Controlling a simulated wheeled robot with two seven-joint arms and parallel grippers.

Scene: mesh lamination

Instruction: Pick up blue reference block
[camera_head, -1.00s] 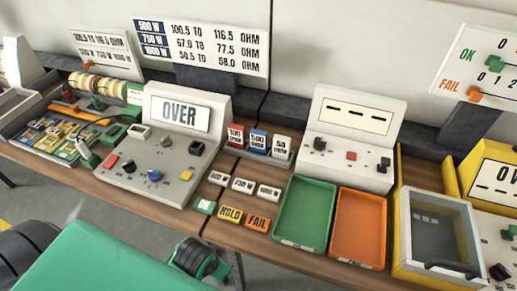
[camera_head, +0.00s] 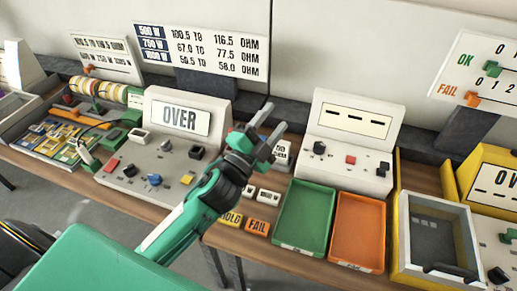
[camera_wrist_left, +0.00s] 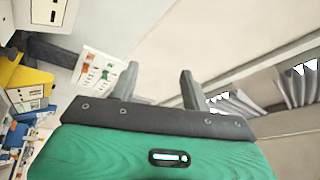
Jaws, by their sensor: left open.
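My left gripper (camera_head: 274,119) is raised in front of the small block rack, between the grey meter reading OVER and the grey meter with dashes. Its two fingers are apart and empty. It also shows in the left wrist view (camera_wrist_left: 158,70), with nothing between the fingers. The white block (camera_head: 283,153) at the right end of the rack still shows. My right gripper is not in view.
The OVER meter (camera_head: 165,150) stands left of the arm, and the dashed meter (camera_head: 350,145) stands right. A green tray (camera_head: 303,216) and an orange tray (camera_head: 358,232) lie in front. HOLD and FAIL (camera_head: 257,226) tags sit by the forearm.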

